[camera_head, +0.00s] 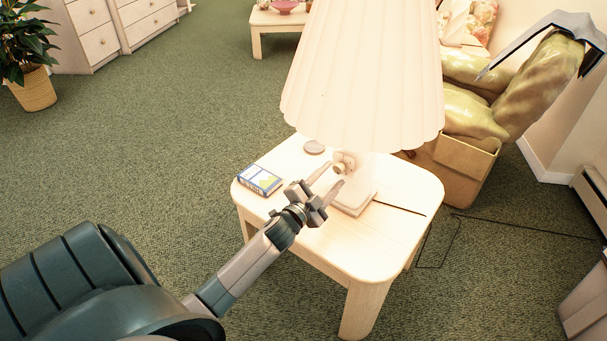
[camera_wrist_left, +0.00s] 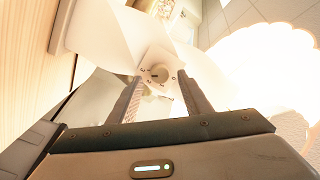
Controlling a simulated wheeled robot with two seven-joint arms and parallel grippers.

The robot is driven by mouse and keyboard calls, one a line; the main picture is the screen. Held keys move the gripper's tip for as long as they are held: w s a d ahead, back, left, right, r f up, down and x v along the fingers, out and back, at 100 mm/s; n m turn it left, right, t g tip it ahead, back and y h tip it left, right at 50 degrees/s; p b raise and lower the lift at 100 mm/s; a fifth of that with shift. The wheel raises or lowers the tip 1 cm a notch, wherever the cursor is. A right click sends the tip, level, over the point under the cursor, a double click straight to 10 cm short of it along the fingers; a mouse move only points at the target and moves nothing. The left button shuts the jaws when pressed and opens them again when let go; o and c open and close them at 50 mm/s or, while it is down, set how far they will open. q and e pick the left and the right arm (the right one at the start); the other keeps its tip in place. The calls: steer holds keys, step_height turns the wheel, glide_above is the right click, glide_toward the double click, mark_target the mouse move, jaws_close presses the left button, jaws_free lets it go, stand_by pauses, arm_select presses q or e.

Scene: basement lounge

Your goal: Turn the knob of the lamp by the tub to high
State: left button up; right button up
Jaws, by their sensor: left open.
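The lamp (camera_head: 365,75) stands on a small pale wooden table (camera_head: 395,240), with a cream pleated shade over a pale base. Its round knob (camera_head: 340,168) is on the side of the lamp facing my left gripper (camera_head: 334,175). In the left wrist view the knob (camera_wrist_left: 158,73) sits on a pale plate with small dark marks around it. My left gripper (camera_wrist_left: 158,80) is open, its two fingers pointing at the knob, one to each side in that view. Whether they touch it I cannot tell. My right gripper is not in view.
A small blue box (camera_head: 260,180) and a round coaster (camera_head: 314,147) lie on the table. A brown tub (camera_head: 455,170) holding greenish bulky things stands behind it at right. A dark cord (camera_head: 400,209) runs off the table onto the carpet.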

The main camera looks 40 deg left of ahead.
arm_select(q)
steer(key=s+d, duration=0.1)
steer(key=s, duration=1.3)
steer(key=shift+s+f, duration=0.3)
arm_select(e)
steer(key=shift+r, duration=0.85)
arm_select(q)
steer(key=shift+r, duration=0.1)
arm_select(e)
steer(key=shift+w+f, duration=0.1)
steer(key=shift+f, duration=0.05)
arm_select(q)
step_height(320, 180, up, 10)
steer(key=p, duration=0.9)
steer(key=shift+f, duration=0.2)
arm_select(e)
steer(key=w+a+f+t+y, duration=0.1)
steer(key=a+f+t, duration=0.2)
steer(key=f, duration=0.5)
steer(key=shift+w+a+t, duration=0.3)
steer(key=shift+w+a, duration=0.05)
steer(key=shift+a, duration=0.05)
arm_select(q)
steer(key=shift+r+p, duration=0.15)
steer(key=shift+p, duration=0.15)
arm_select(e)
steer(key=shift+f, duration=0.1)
